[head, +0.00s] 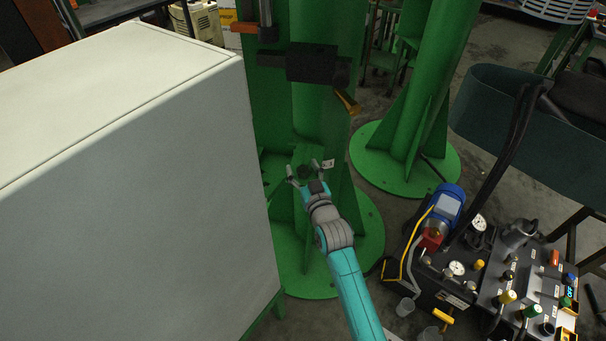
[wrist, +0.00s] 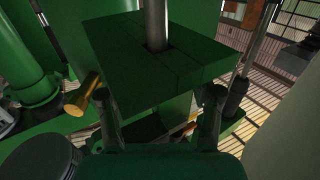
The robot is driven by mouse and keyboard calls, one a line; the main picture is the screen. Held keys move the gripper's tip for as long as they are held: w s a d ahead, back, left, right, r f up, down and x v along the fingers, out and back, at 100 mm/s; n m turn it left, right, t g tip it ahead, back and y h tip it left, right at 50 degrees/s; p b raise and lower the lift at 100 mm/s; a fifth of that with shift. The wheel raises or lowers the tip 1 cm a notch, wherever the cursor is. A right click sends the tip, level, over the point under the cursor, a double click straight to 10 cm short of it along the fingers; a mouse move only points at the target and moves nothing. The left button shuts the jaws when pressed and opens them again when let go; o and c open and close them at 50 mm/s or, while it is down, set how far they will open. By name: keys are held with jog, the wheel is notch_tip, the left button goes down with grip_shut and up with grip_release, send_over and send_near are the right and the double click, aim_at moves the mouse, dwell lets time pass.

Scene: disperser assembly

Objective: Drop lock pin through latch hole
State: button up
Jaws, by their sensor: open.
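My gripper (head: 308,172) is at the end of my teal arm, in front of the green column (head: 305,125). In the wrist view, its two dark fingers (wrist: 159,100) are spread apart, with nothing seen held between them. Beyond them is a green block (wrist: 135,65) with a grey metal rod (wrist: 156,25) standing in a hole in its top. A brass-coloured knob (wrist: 84,95) shows just left of the left finger; I cannot tell whether they touch. I cannot make out the lock pin or the latch hole for certain in either view.
A large pale cabinet (head: 130,200) stands close on the left. A black block (head: 312,62) with an orange lever (head: 347,103) is on the column above my gripper. A control panel (head: 510,275) with gauges and knobs is at lower right. A second green column (head: 425,100) stands behind.

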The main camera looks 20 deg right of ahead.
grip_shut()
